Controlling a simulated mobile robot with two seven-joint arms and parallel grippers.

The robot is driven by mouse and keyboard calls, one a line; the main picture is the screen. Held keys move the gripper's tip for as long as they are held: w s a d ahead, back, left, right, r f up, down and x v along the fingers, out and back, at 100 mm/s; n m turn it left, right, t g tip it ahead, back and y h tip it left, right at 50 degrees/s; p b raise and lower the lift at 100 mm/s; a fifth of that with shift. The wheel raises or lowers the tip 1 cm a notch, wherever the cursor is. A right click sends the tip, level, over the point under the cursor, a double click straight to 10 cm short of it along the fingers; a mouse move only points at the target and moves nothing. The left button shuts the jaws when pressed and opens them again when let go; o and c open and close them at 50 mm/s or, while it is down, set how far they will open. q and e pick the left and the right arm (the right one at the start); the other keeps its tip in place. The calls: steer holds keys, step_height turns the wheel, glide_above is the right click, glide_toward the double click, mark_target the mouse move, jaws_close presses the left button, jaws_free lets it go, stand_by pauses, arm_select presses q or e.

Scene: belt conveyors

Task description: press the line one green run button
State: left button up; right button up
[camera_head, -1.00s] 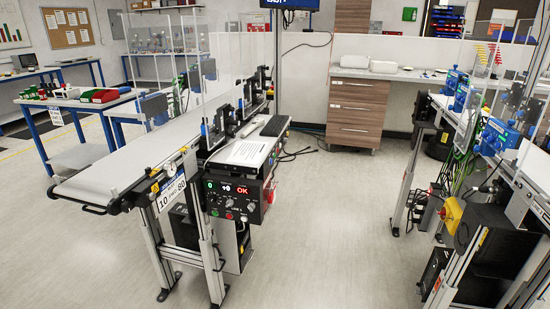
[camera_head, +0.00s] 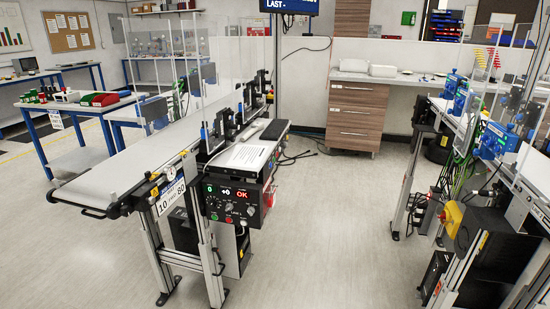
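A black control box (camera_head: 250,209) hangs at the near end of the left belt conveyor (camera_head: 105,180). Its face carries lit readouts, a green "0", a white "+0" and a red "OK", with a row of small buttons and knobs below them. The label on the box appears to read line 1, but the print is small. The buttons are too small to tell surely which one is the green run button. A red part (camera_head: 268,196) sits at the box's right side. Neither of my grippers shows in this view.
A white sheet (camera_head: 247,156) lies on the surface above the box. A second conveyor line with a yellow box (camera_head: 453,216) stands at the right. Open floor (camera_head: 320,240) lies between the two lines. A wooden drawer cabinet (camera_head: 356,118) stands at the back.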

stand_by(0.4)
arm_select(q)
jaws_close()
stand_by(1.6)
